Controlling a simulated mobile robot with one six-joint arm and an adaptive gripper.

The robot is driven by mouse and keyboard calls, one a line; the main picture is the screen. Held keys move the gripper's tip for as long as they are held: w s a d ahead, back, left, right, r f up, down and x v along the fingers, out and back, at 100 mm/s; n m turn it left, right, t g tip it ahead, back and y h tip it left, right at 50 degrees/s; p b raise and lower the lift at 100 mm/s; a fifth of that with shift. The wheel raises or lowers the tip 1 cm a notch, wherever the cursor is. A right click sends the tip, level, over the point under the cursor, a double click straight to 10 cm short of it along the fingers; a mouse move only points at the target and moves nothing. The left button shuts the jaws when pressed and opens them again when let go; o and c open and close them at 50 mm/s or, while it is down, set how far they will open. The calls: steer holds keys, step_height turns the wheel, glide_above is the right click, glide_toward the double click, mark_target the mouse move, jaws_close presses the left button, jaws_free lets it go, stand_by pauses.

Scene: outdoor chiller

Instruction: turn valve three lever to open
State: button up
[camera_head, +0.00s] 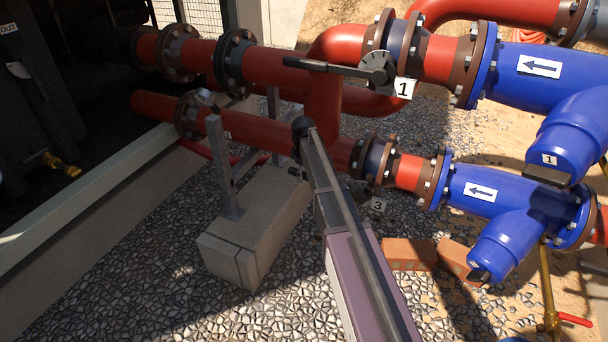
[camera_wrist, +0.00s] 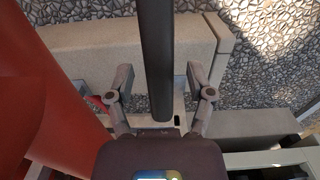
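In the wrist view a long dark bar (camera_wrist: 156,40), which looks like a lever handle, runs from the top edge down between the fingers of my gripper (camera_wrist: 158,78). The fingers are apart, one on each side of the bar, with visible gaps. The bar's pivot is out of the wrist view. In the head view my fingers cannot be made out.
Valve one's dark lever (camera_head: 325,66) points left above my arm, with a "1" tag (camera_head: 404,88). A concrete block (camera_head: 255,225) with metal posts stands left of my arm. A red pipe (camera_wrist: 35,80) fills the wrist view's left. Bricks (camera_head: 410,254) lie right.

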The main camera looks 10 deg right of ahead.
jaws_close()
steer(key=shift+w+a+f+g+h+b, duration=0.1)
steer(key=shift+f+g+h+b, duration=0.15)
steer(key=shift+f+b, duration=0.55)
steer(key=shift+a+f+g+h+b, duration=0.15)
steer(key=shift+f+h+b, duration=0.2)
steer(key=shift+f+b, duration=0.4)
steer(key=shift+d+r, duration=0.1)
steer(key=shift+o, duration=0.2)
jaws_free()
